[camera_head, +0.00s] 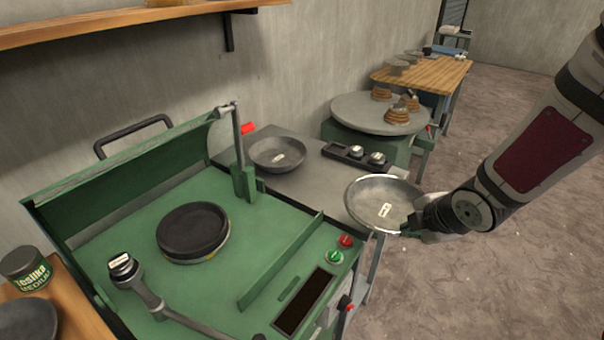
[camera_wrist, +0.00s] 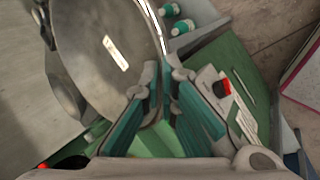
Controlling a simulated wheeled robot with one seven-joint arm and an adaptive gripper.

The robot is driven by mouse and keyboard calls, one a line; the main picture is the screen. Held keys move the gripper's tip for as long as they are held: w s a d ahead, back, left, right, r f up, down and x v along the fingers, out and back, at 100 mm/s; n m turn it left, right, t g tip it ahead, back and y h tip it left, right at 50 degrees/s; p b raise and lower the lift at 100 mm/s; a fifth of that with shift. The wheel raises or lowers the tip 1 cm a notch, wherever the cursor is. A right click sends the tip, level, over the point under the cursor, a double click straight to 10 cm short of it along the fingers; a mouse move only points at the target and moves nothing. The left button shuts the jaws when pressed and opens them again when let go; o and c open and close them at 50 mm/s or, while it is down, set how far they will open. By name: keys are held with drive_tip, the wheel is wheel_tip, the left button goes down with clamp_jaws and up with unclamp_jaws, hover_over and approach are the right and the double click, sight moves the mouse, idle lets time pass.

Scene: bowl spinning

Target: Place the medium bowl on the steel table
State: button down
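A shiny steel bowl (camera_head: 372,192) with a small white label inside, which I take to be the medium bowl, is at the right end of the steel table (camera_head: 310,190). It partly overlaps the table edge in the head view; I cannot tell whether it touches the table. My gripper (camera_head: 422,218) is at the bowl's right rim. In the wrist view my gripper (camera_wrist: 164,75) has its teal fingers on either side of the rim of the bowl (camera_wrist: 95,50), shut on it. Another grey bowl (camera_head: 277,152) sits on the table's back left.
A green machine (camera_head: 150,265) with a raised lid and a dark round pan (camera_head: 193,230) stands in front left of the table. A black tray with knobs (camera_head: 345,154) lies at the table's back right. Beyond are a round turntable (camera_head: 350,112) and a wooden table (camera_head: 430,75).

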sight(367, 198)
drive_tip(key=w+a, duration=0.2)
drive_tip(key=w, duration=0.2)
drive_tip(key=w+a+f+b, duration=0.1)
drive_tip(key=w+a, duration=0.1)
drive_tip(key=w, duration=0.3)
drive_tip(key=w+a, duration=0.2)
drive_tip(key=w, duration=0.3)
drive_tip(key=shift+a+f+b, duration=0.15)
drive_tip(key=shift+f+b, duration=0.05)
drive_tip(key=shift+b, duration=0.2)
drive_tip(key=f, duration=0.2)
drive_tip(key=shift+w+a+f+b, duration=0.2)
drive_tip(key=shift+w+f+b, duration=0.1)
drive_tip(key=shift+f, duration=0.5)
drive_tip(key=c, duration=1.8)
unclamp_jaws()
